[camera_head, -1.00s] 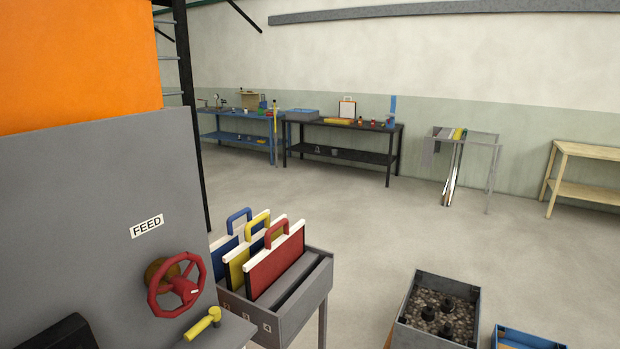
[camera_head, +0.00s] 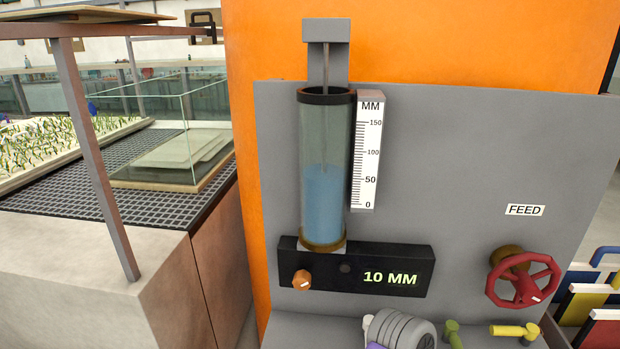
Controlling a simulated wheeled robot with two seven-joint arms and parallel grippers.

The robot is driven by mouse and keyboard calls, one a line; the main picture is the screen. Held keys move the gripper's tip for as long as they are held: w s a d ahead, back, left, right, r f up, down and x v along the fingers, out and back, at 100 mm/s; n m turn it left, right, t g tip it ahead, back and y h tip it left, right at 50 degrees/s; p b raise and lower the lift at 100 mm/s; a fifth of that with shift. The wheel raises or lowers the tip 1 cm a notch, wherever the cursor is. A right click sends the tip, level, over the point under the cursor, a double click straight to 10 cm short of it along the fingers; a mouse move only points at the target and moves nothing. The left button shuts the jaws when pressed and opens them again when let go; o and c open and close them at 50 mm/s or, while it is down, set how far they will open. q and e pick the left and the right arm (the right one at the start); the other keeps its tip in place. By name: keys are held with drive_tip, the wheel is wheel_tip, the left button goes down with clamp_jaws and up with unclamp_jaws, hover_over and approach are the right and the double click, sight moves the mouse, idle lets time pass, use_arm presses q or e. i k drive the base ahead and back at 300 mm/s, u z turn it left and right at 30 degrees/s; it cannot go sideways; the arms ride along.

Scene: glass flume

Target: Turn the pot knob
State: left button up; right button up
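An orange knob (camera_head: 302,280) with a pale mark on it sits at the left end of a black control box (camera_head: 330,268) on the grey panel. The box's display reads 10 MM, and a small dark round spot lies between the knob and the digits. Above the box stands a clear cylinder pot (camera_head: 326,140), upright, with blue liquid in its lower part. A scale (camera_head: 366,150) marked MM from 0 to 150 stands beside it. Neither of my grippers is in view, and nothing touches the knob.
A red handwheel (camera_head: 523,281) sits under the FEED label at right. A ribbed grey cylinder (camera_head: 400,328), a green handle (camera_head: 453,332) and a yellow handle (camera_head: 514,330) are on the ledge below. A glass-walled flume (camera_head: 180,130) stands at left. Space before the knob looks clear.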

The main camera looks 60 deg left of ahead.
sight(301, 280)
drive_tip(key=u, duration=2.05)
